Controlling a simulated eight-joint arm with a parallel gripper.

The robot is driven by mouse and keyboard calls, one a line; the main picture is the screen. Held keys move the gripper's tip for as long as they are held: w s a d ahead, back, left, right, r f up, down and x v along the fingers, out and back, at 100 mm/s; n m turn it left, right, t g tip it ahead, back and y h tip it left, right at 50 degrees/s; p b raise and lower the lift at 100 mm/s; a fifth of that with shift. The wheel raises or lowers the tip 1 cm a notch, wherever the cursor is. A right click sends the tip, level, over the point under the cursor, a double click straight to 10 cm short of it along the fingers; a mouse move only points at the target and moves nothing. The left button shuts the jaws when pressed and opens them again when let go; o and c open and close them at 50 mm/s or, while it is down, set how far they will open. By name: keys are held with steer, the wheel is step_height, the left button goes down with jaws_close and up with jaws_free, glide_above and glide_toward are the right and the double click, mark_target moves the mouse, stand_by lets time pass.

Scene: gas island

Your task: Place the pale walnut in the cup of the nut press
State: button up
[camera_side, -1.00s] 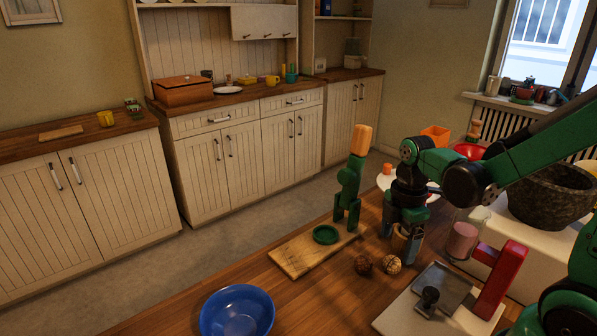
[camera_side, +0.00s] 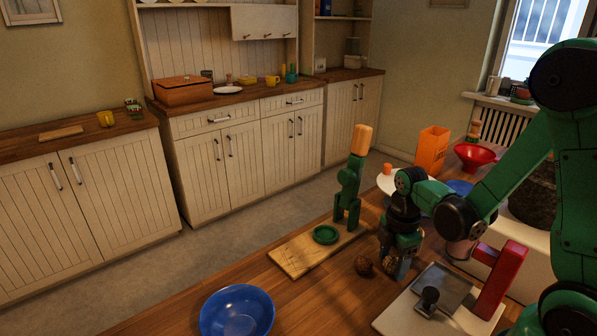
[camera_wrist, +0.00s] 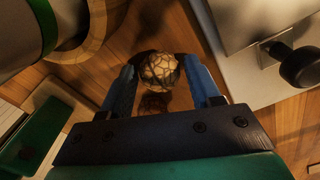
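The pale walnut (camera_wrist: 160,70) lies between the two blue fingertips of my gripper (camera_wrist: 163,78) in the wrist view. Thin gaps seem to show on both sides of it, so the fingers look open around it. In the side view my gripper (camera_side: 397,268) is low over the table and hides the pale walnut. A darker walnut (camera_side: 363,265) lies just left of it. The green nut press (camera_side: 348,190) with a pale wooden handle stands on a wooden board (camera_side: 295,257). Its round green cup (camera_side: 325,235) appears empty.
A slicer with a red frame (camera_side: 503,275) and black knob (camera_side: 430,297) stands close right of my gripper. A blue bowl (camera_side: 237,312) is at the front left. An orange carton (camera_side: 432,150) and a red funnel (camera_side: 474,156) are behind.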

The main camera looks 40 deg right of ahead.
jaws_close()
steer(key=shift+r, duration=0.15)
